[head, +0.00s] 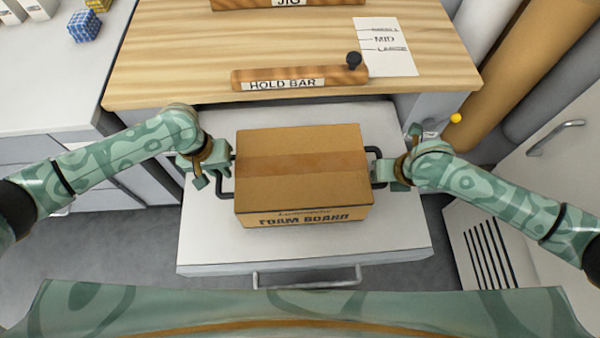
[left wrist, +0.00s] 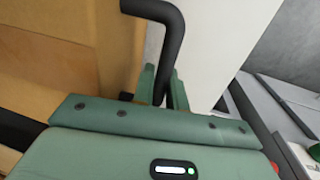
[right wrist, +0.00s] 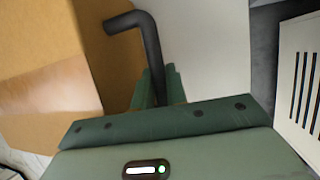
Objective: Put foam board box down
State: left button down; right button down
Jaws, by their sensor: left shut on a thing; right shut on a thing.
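The foam board box (head: 300,175) is a brown cardboard box with a tape strip across its top and "FOAM BOARD" printed on its near side. It is over a white drawer-like surface (head: 210,240); I cannot tell whether it touches it. A dark handle sticks out at each end. My left gripper (head: 222,172) is shut on the left handle (left wrist: 172,40), beside the box (left wrist: 60,50). My right gripper (head: 385,172) is shut on the right handle (right wrist: 150,50), beside the box (right wrist: 50,60). The box's underside is hidden.
Behind is a wooden worktop (head: 200,50) with a hold bar (head: 300,77), a dark knob (head: 353,60) and a paper sheet (head: 386,45). The pulled-out surface has a metal handle (head: 306,278) in front. A white cabinet (head: 560,170) and rolls (head: 535,55) stand at right.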

pick_arm(q)
jog(key=shift+a+f, duration=0.3)
jog(key=shift+f, duration=0.15)
pick_arm(e)
jog(key=shift+w+d+f, duration=0.1)
jog(key=shift+d+f, duration=0.2)
jog(key=shift+f, duration=0.15)
pick_arm(q)
jog(key=c, duration=1.8)
grip_release()
jog(key=shift+f, duration=0.15)
pick_arm(e)
jog(key=c, duration=1.8)
grip_release()
jog(key=shift+f, duration=0.2)
pick_arm(q)
jog(key=o, duration=0.4)
pick_arm(e)
jog(key=o, duration=0.4)
pick_arm(q)
jog(key=shift+d, duration=0.15)
pick_arm(e)
jog(key=shift+a, duration=0.15)
jog(key=shift+a, duration=0.1)
pick_arm(q)
jog(key=shift+r, duration=0.2)
pick_arm(e)
jog(key=shift+r, duration=0.1)
